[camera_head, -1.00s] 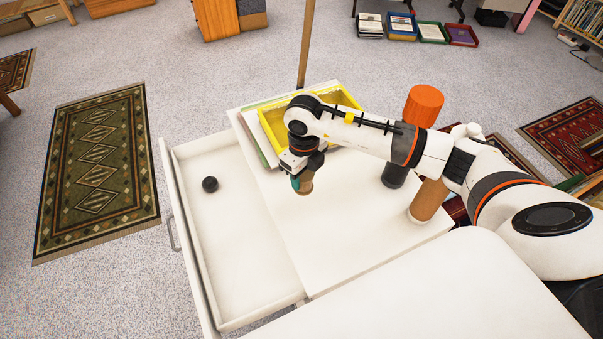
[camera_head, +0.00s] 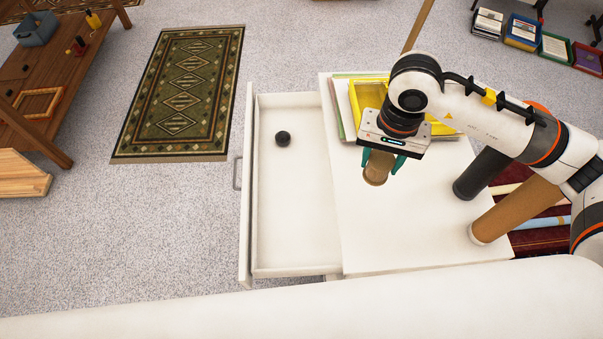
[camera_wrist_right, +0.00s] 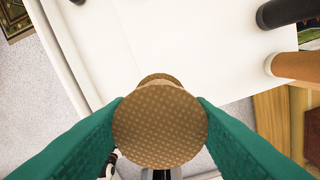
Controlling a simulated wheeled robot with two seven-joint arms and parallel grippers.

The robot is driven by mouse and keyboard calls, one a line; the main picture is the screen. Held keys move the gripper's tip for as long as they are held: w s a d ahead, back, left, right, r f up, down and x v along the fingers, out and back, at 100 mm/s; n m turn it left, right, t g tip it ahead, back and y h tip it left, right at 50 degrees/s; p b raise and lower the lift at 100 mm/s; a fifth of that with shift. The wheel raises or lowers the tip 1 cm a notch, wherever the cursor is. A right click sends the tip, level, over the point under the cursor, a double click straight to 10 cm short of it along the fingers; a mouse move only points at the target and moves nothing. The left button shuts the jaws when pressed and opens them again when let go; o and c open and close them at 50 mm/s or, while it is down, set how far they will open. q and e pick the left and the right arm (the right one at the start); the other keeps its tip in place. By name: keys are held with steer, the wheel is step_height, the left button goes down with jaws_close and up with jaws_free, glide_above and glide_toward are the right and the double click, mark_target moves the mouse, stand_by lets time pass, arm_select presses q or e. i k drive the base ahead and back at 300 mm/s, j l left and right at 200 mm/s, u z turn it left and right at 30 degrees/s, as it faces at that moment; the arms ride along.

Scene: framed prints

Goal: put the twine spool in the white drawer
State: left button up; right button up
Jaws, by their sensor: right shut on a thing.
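The twine spool (camera_head: 375,172) is brown and sits between the teal fingers of my right gripper (camera_head: 381,160), above the white cabinet top. In the right wrist view the spool's round, patterned end (camera_wrist_right: 160,125) fills the space between both fingers, which touch its sides. The gripper is shut on it. The white drawer (camera_head: 292,215) is pulled out on the left of the cabinet, open at the top. The spool is to the right of the drawer. I cannot tell whether the spool is clear of the surface. My left gripper is not in view.
A small dark round object (camera_head: 283,138) lies in the far part of the drawer. A yellow tray (camera_head: 367,95) stands behind my gripper. Most of the drawer floor is clear.

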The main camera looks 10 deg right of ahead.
mark_target(292, 211)
steer(key=l+u, duration=0.15)
steer(key=u, duration=0.2)
steer(key=k+l+u, duration=0.1)
steer(key=u, duration=0.3)
steer(key=l+u, duration=0.2)
steer(key=u, duration=0.15)
steer(key=k, duration=0.05)
